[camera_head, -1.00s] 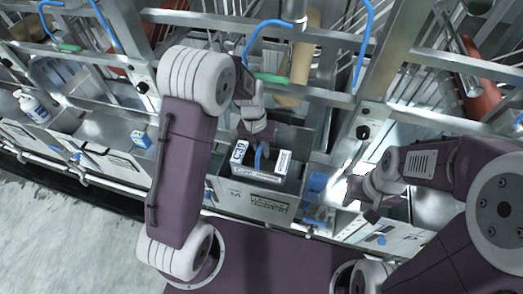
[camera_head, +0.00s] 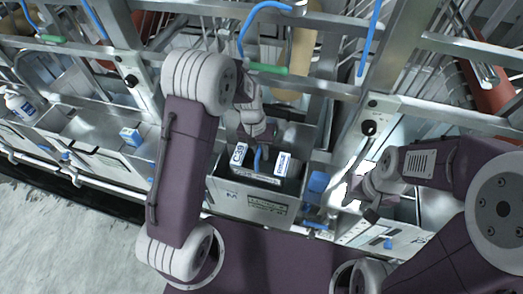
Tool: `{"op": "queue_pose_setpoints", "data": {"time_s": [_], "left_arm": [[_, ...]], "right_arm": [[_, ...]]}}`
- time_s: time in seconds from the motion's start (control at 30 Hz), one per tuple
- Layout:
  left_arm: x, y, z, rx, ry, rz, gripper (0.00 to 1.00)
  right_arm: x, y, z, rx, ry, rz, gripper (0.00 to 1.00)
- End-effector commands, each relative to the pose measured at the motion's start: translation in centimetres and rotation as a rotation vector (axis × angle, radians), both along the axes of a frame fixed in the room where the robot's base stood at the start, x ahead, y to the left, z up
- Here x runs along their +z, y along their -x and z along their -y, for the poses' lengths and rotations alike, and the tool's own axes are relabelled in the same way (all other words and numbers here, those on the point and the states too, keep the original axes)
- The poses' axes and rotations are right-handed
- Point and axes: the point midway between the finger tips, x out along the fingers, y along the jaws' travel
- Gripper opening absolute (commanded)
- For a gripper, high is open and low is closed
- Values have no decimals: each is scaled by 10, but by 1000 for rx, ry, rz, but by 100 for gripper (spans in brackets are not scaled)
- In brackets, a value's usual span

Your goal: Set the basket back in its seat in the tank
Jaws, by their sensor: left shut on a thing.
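The basket (camera_head: 257,177) has a blue handle (camera_head: 258,158) and white panels with dark lettering at its ends. It sits low inside the open dark tank (camera_head: 252,203), with its upper parts showing above the front wall. My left gripper (camera_head: 258,143) is over the tank and shut on the handle. The basket's underside and the seat are hidden by the tank wall. My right gripper (camera_head: 361,203) is apart from the basket, to the right over the neighbouring bright tank. Its fingers look spread and empty.
Metal frame posts and rails with blue hoses (camera_head: 365,42) stand behind the tanks. A blue-and-white box (camera_head: 131,137) sits on the left tank's edge, and a white bottle (camera_head: 18,102) stands further left. A blue block (camera_head: 318,181) is right of the tank.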

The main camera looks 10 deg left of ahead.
Motion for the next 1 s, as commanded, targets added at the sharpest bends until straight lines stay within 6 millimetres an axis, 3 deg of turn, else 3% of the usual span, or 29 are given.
{"op": "queue_pose_setpoints", "data": {"time_s": [0.03,1.0], "left_arm": [[-11,0,0,0,0,0,0],[-129,0,0,0,0,1,0]], "right_arm": [[-10,0,0,0,0,0,34],[-101,0,0,0,0,0,34]]}}
